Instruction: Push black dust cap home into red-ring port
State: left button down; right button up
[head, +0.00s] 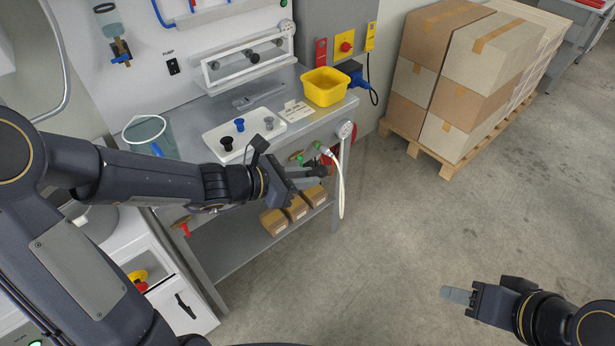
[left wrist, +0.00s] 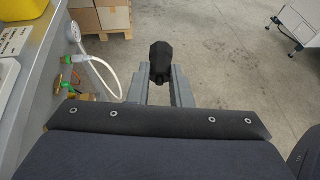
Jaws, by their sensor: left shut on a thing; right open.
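My left gripper (head: 316,176) is out past the front edge of the bench, its grey fingers shut on a black dust cap (left wrist: 160,62). In the left wrist view the cap sits between the fingertips (left wrist: 160,88), its wide faceted end pointing away from me. In the head view the cap (head: 323,170) is small and dark at the fingertips. Brass and green fittings (head: 297,155) show at the bench front, apart from the cap; I cannot tell a red ring on any port there. My right gripper (head: 458,295) is open and empty over the floor.
A white tray (head: 212,140) on the bench holds a black, a blue and a grey piece. A yellow bin (head: 325,87) stands at the back right. A white hose (head: 341,185) hangs close by the left gripper. Small cartons (head: 273,222) lie on the lower shelf.

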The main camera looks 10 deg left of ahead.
pick_arm(q)
jog(key=shift+w+d, duration=0.1)
jog(key=w+d+n+t+y, duration=0.3)
jog(key=w+d+n+y, duration=0.1)
jog(key=w+d, duration=0.4)
jog(key=shift+d, duration=0.4)
dwell(0.4)
dwell(0.5)
jog(key=s+a+f+m+g+h, duration=0.1)
jog(key=a+f+m+g+h, duration=0.1)
jog(key=f+m+g, duration=0.3)
jog(key=s+a+f+m+g+h, duration=0.2)
jog(key=f+m+g, duration=0.3)
jog(key=m+g, duration=0.6)
jog(key=shift+a+m+g+h, duration=0.25)
jog(key=shift+m+g+h, duration=0.2)
jog(key=shift+h, duration=0.45)
jog(key=shift+a, duration=0.1)
